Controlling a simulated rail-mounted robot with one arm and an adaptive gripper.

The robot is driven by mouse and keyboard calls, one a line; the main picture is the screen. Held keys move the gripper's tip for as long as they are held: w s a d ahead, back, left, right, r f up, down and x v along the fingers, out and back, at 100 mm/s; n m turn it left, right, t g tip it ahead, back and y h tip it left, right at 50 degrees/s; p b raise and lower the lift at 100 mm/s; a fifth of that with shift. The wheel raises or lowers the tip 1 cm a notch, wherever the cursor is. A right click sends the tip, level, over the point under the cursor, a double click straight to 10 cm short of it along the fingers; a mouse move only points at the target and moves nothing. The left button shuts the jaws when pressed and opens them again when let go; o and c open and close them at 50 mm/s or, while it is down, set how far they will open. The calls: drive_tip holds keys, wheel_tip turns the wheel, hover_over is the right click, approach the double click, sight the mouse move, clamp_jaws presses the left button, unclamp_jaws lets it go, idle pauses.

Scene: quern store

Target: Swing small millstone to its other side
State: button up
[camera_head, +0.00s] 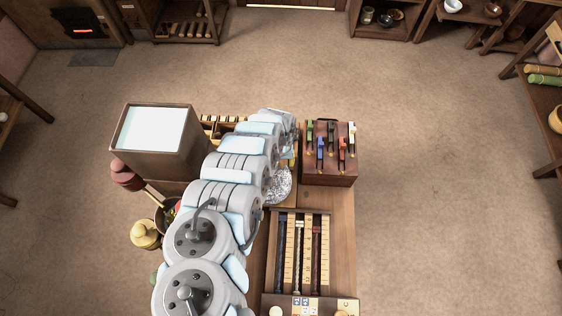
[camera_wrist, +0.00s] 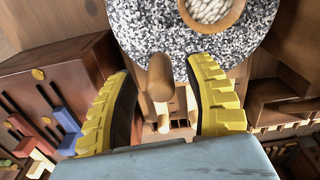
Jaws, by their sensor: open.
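The small millstone (camera_wrist: 150,28) is a round slab of speckled grey and white stone at the top of the wrist view. It also shows in the head view (camera_head: 279,186), partly hidden behind my arm. A wooden ring (camera_wrist: 228,12) of pale grain sits at its middle. An upright wooden peg handle (camera_wrist: 160,77) stands near the stone's rim. My gripper (camera_wrist: 160,70) is open, with one yellow-padded finger on each side of the handle. Gaps show between handle and fingers. In the head view my arm hides the gripper and the handle.
A dark box with coloured levers (camera_head: 329,152) stands right of the millstone. A slotted slider panel (camera_head: 299,252) lies in front. A tall box with a bright top (camera_head: 157,133) stands at left, near a yellow-lidded pot (camera_head: 146,235). The floor right of the table is clear.

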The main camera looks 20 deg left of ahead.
drive_tip(key=shift+f, duration=0.1)
clamp_jaws()
